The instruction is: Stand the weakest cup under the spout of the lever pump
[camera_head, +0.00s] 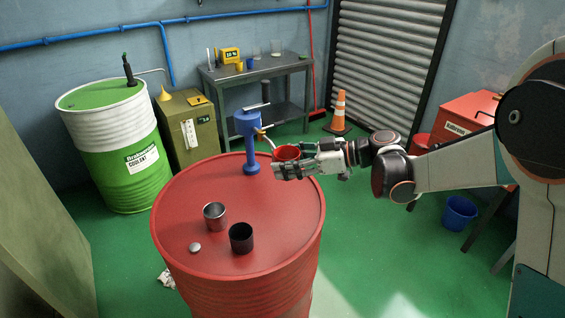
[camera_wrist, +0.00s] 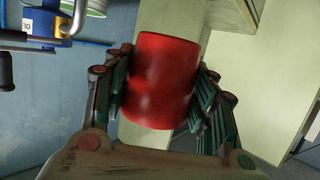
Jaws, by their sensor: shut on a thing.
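My gripper (camera_head: 290,169) is shut on a red cup (camera_head: 287,152). It holds the cup raised at the right rim of the red drum, close to the spout (camera_head: 268,141) of the blue lever pump (camera_head: 251,150). In the wrist view the red cup (camera_wrist: 160,80) sits between the fingers, and part of the pump (camera_wrist: 45,22) shows at the upper left. Whether the cup is right under the spout I cannot tell. A silver metal cup (camera_head: 214,216) and a black cup (camera_head: 241,238) stand on the drum top.
The red drum (camera_head: 180,240) bears the pump, and a small round silver piece (camera_head: 195,247) lies near its front left. Behind are a grey bench (camera_head: 225,74) with small vessels, a green-and-white coolant drum (camera_head: 120,150) and an orange cone (camera_head: 340,112). The drum top's middle is clear.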

